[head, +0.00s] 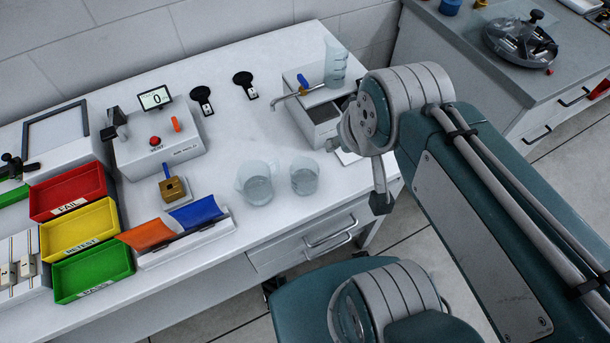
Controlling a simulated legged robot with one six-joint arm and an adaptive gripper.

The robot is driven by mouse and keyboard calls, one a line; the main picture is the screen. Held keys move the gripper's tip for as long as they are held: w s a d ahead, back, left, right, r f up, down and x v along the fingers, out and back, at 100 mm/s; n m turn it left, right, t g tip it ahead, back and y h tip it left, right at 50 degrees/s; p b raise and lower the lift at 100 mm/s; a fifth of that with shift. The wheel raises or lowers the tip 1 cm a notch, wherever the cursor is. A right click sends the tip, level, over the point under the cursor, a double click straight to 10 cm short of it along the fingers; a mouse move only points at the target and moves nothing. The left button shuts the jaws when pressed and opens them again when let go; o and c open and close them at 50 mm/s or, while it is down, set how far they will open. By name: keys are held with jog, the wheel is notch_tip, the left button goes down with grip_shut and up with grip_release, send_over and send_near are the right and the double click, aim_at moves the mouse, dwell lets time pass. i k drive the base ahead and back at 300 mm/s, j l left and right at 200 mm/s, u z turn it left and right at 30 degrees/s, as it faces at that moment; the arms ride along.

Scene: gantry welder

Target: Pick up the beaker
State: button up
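Two clear beakers stand upright on the white bench, right of its middle. The larger beaker (257,184) has a spout or handle-like bulge at its left. The smaller beaker (304,177) stands just to its right, with a small gap between them. My arm reaches in from the right. A dark tip, seemingly part of my gripper (381,202), hangs near the bench's front edge, right of the smaller beaker and apart from it. Its fingers cannot be made out clearly.
The white box (318,113) with a tap stands behind the beakers. Red (70,190), yellow (80,228) and green (92,265) trays sit at the left. A device with a display (155,98) stands behind them. Bench surface around the beakers is mostly clear.

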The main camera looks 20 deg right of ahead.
aim_at(299, 161)
jog(key=k+j+z, duration=0.1)
jog(key=k+j, duration=0.15)
jog(key=j, duration=0.25)
jog(key=k+j+z, duration=0.1)
jog(key=k+j, duration=0.2)
jog(key=j, duration=0.15)
jog(key=k+j+z, duration=0.1)
jog(key=k+j, duration=0.2)
jog(key=j, duration=0.15)
